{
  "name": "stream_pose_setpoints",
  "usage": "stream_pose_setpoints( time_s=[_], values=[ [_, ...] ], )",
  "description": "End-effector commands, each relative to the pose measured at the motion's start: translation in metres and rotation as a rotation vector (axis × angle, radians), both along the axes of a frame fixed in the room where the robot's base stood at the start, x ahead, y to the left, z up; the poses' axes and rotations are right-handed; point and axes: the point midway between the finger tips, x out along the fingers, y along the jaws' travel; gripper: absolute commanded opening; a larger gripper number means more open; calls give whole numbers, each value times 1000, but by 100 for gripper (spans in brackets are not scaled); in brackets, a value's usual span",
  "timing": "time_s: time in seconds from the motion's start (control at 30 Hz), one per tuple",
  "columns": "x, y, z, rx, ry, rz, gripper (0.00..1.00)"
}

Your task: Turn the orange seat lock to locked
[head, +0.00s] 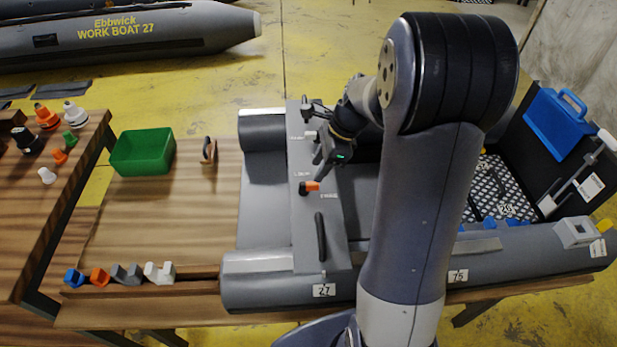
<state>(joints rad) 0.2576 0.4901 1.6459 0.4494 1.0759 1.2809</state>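The orange seat lock (312,186) is a small orange lever on a dark pivot. It sits on the grey seat board (307,230) laid across the inflatable boat. Its orange end points to the right.
A black handle (320,237) stands on the board's near part. A green bin (142,152) and a row of coloured clips (118,273) are on the wooden table to the left. A blue case (556,124) is at the right. My arm hides part of the boat.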

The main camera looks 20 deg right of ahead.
Motion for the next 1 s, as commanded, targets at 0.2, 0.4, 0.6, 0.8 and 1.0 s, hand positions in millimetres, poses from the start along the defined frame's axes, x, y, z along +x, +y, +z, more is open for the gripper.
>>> stream_pose_setpoints(
  time_s=[0.2,0.4,0.6,0.8,1.0],
  values=[
    [2,15,-37,0,4,2,38],
    [4,22,-53,-1,0,2,38],
    [4,23,-55,-1,-1,2,38],
    [4,22,-55,-1,0,1,32],
    [4,22,-55,-1,0,1,15]
  ],
)
